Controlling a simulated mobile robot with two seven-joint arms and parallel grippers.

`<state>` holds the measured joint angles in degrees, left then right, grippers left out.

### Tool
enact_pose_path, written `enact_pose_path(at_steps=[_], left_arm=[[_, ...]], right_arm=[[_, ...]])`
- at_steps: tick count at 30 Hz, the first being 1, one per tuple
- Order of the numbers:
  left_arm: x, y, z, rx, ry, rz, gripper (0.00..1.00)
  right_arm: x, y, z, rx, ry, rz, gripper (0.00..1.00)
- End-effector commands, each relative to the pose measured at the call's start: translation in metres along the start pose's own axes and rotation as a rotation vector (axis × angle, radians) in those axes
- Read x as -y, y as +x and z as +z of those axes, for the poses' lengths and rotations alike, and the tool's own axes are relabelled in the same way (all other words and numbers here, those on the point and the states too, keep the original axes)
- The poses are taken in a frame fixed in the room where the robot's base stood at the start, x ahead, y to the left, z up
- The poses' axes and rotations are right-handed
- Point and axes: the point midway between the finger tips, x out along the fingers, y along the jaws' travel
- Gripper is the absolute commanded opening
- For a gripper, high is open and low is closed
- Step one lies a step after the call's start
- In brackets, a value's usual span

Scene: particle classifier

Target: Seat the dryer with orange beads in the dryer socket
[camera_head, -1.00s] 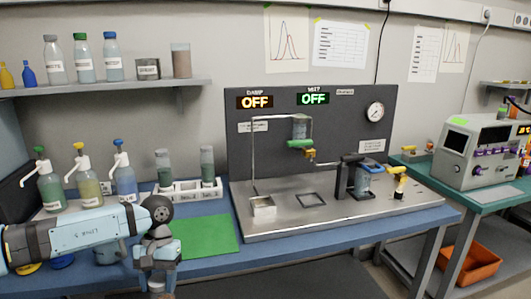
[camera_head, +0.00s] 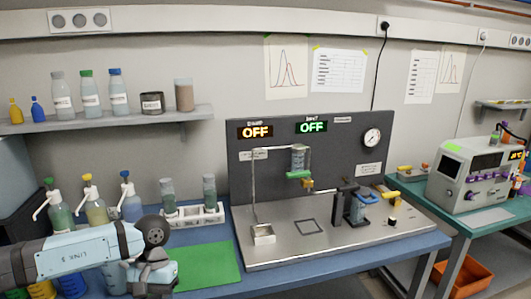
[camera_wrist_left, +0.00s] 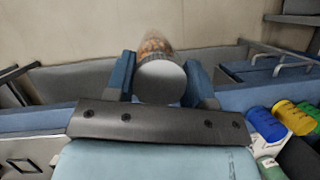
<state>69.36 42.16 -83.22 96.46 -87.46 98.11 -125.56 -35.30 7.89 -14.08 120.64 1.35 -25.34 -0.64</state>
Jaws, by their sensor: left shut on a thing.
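In the left wrist view, my left gripper (camera_wrist_left: 160,85) is shut on a cylinder with a pale grey round end and orange-brown beads (camera_wrist_left: 157,46) at its far end; this looks like the dryer with orange beads. In the head view, my left wrist (camera_head: 152,270) is low at the left, in front of the bench; the fingers and dryer are hidden there. The steel test stand (camera_head: 345,238) carries a black clamp with a blue ring (camera_head: 356,194), a square outline (camera_head: 309,227) and a small white box (camera_head: 263,235). I cannot tell which part is the dryer socket. My right gripper is out of view.
A white rack (camera_head: 195,218) holds two grey-green cylinders. Pump bottles (camera_head: 95,206) stand left of it. A green mat (camera_head: 207,266) lies in front of the rack, near my wrist. A green-handled column (camera_head: 298,165) rises above the stand. A grey instrument (camera_head: 478,172) sits on the right bench.

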Motion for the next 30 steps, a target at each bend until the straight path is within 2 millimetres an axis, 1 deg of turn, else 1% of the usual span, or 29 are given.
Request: enact_pose_path(at_steps=[1, 9, 12, 15, 19, 26, 30], left_arm=[[0.0, -0.024, 0.017, 0.0, 0.002, 0.001, 0.0], [0.0, -0.071, 0.067, -0.003, 0.001, 0.001, 0.0], [0.001, -0.083, 0.081, -0.003, -0.001, 0.001, 0.0], [0.001, -0.092, 0.091, -0.005, -0.001, 0.002, 0.0], [0.001, -0.096, 0.097, -0.007, -0.002, 0.002, 0.0], [0.0, -0.096, 0.098, -0.008, -0.001, 0.001, 0.0], [-0.006, -0.101, 0.098, -0.01, 0.021, -0.006, 0.0]], right_arm=[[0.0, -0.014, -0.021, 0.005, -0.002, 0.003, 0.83], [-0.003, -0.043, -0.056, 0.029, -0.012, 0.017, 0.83], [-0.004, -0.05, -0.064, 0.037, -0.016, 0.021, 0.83], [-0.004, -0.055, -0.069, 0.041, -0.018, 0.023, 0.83], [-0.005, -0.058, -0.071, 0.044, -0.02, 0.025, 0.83], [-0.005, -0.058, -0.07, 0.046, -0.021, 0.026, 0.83], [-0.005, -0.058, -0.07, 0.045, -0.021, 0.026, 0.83]])
